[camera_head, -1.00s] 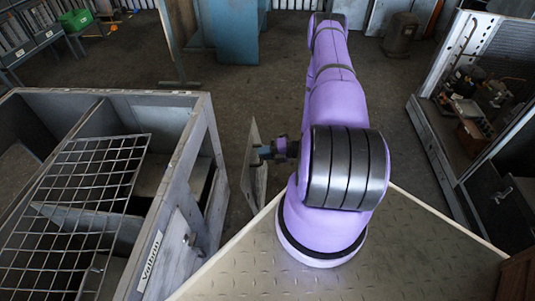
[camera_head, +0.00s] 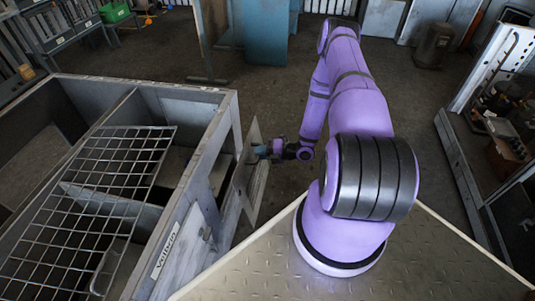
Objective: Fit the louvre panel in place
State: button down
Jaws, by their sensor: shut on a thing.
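The louvre panel (camera_head: 256,185) is a thin light-grey plate, upright and seen at a steep angle. My gripper (camera_head: 265,151) is shut on it, holding it from the right near its upper part; the fingertips are small and partly hidden. The grey blower housing (camera_head: 205,150) stands just left of the panel. Its right wall has an opening (camera_head: 221,172) facing the panel. The panel is beside this wall, close to it; I cannot tell whether they touch. The panel's louvres and the far side of the opening are hard to make out.
A wire grid (camera_head: 110,185) lies over the housing's open top. A lettered label (camera_head: 166,250) is on the housing's near right wall. A blue cabinet (camera_head: 266,35) stands behind. A metal-framed unit (camera_head: 480,130) is at right. The floor beyond the panel is clear.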

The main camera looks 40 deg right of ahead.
jog(key=w+r+x, duration=0.1)
jog(key=x, duration=1)
jog(key=shift+d, duration=0.35)
jog(key=shift+w+r, duration=0.15)
jog(key=shift+r, duration=0.05)
jog(key=shift+s+d, duration=0.15)
jog(key=shift+s, duration=0.1)
jog(key=shift+w+f, duration=0.1)
dwell(0.7)
jog(key=shift+f, duration=0.4)
jog(key=shift+w+f, duration=0.1)
jog(key=shift+f, duration=0.45)
dwell(0.8)
jog(key=c, duration=0.5)
grip_release()
jog(key=shift+f, duration=0.1)
